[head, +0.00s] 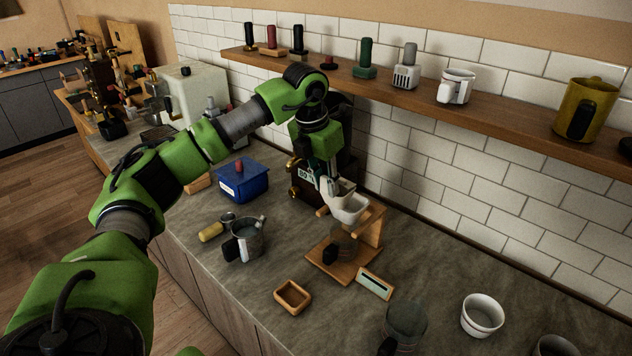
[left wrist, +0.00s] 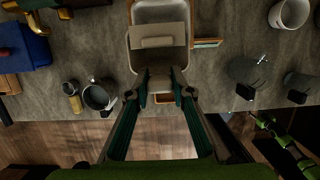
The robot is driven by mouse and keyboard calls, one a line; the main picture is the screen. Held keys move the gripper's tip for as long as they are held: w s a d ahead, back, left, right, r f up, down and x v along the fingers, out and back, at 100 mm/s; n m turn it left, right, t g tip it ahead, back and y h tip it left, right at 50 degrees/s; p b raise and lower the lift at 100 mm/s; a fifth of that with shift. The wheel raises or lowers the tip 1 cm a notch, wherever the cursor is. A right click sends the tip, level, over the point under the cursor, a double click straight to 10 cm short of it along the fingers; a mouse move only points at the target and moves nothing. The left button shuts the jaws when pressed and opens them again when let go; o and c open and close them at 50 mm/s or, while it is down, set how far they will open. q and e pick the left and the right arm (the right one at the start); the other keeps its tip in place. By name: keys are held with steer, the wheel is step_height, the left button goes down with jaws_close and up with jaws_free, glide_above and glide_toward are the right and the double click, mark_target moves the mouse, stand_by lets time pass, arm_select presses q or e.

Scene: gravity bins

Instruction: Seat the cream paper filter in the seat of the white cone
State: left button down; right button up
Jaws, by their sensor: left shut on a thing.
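The white cone (head: 353,210) rests in a wooden stand (head: 372,228) beside the back wall; its pale rim also shows in the left wrist view (left wrist: 160,10). My left gripper (head: 329,190) is at the cone's left side, pointing down. It is shut on the pale cream paper filter (head: 341,188), which is at the cone's top edge. In the left wrist view the fingertips (left wrist: 161,87) pinch a pale edge, and a tan panel (left wrist: 158,32) shows beyond. Cream and white look alike here, and I cannot tell how deep the filter sits.
A glass server (head: 343,243) stands under the cone. A metal pitcher (head: 246,241), a small wooden tray (head: 293,296) and a labelled wooden block (head: 374,284) are nearby. A blue box (head: 243,182) is to the left, and white cups (head: 481,316) to the right.

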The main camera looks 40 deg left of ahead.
mark_target(340, 179)
arm_select(q)
steer(key=shift+w+d+r+p, duration=0.15)
steer(key=shift+w+p, duration=0.1)
steer(key=shift+w, duration=0.35)
steer(key=shift+w+d+f+p, duration=0.15)
steer(key=shift+w+p, duration=0.1)
steer(key=shift+w, duration=0.4)
steer(key=shift+w+d+r+p, duration=0.15)
steer(key=shift+w+p, duration=0.1)
steer(key=shift+w, duration=0.65)
steer(key=shift+s+f+b, duration=0.1)
steer(key=shift+f+b, duration=1.85)
steer(key=shift+f, duration=1.5)
stand_by(2.0)
steer(key=c, duration=1.7)
jaws_free()
